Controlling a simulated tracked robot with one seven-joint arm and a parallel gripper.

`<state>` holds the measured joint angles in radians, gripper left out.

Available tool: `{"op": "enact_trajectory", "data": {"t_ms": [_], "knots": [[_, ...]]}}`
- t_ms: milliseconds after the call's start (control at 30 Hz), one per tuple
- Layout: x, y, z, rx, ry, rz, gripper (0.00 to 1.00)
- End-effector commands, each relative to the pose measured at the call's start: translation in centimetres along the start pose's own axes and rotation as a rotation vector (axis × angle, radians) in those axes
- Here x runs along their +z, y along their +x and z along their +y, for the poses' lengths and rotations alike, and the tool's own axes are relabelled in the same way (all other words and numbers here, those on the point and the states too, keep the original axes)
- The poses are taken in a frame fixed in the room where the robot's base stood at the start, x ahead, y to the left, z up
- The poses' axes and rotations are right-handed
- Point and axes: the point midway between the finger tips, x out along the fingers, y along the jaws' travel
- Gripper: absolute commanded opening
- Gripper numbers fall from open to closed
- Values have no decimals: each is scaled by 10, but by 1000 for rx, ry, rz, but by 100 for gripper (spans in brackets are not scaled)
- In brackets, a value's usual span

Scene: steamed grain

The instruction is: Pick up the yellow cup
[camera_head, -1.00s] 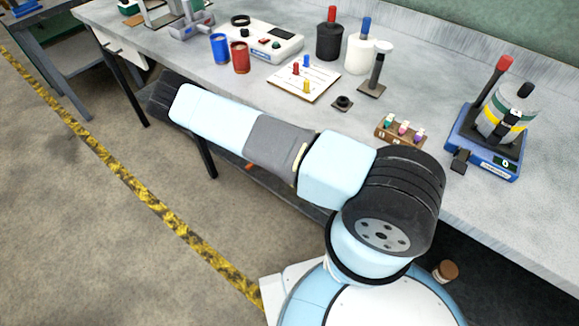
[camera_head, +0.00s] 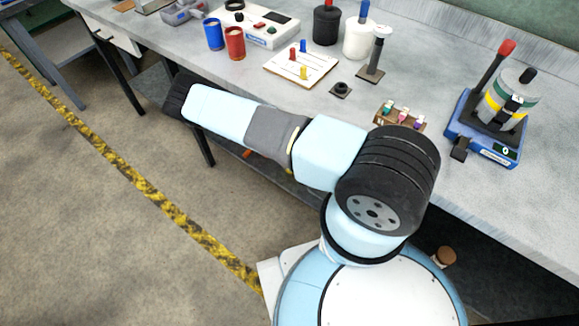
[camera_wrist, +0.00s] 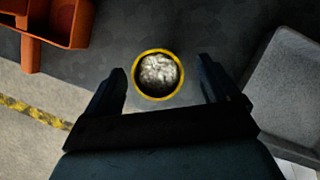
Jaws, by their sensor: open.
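In the wrist view, the yellow cup (camera_wrist: 159,97) shows from above as a round yellow rim around a pale, lumpy filling. It rests on a dark grey surface. My gripper (camera_wrist: 162,80) is open, with one dark finger on each side of the cup. The cup appears between the fingers, apart from both. I cannot tell how far below the fingertips it is. The head view does not show the cup or my fingers; only my arm shows there, over the table's front edge.
An orange bin (camera_wrist: 62,22) is at the upper left of the wrist view, and a grey tray (camera_wrist: 290,95) is at the right. In the head view, the grey worktop (camera_head: 230,88) holds a blue cup (camera_head: 214,34), a red cup (camera_head: 235,43) and a peg board (camera_head: 300,67).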

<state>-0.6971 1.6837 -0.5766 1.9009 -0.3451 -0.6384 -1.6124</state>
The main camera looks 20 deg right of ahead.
Motion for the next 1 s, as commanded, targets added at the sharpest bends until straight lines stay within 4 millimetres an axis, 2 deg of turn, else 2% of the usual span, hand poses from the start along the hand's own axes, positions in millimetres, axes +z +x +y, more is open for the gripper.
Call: {"op": "enact_trajectory", "data": {"t_ms": [333,667,1000], "knots": [[-7,42,3,1,0,0,88],[-8,49,3,0,-1,0,88],[-8,49,4,1,-3,0,58]]}}
